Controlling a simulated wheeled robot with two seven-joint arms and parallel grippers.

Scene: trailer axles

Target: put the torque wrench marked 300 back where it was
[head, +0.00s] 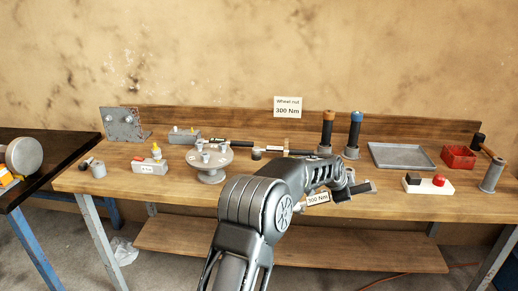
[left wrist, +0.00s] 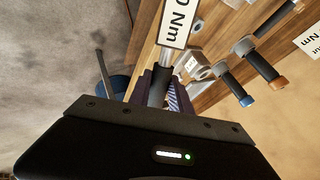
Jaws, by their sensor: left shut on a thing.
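The torque wrench with the white 300 Nm tag (head: 317,198) is held over the front part of the workbench, with a black handle end to the right. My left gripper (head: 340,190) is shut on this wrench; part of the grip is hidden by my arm. A sign reading "Wheel nut 300 Nm" (head: 287,107) stands at the bench's back board. My right gripper is not in view.
Orange-topped (head: 327,130) and blue-topped (head: 354,132) black-handled tools stand upright behind my gripper. A grey tray (head: 402,156), a red bin (head: 458,157) and a white block with a red button (head: 440,182) are to the right. A round grey stand (head: 210,163) is left.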

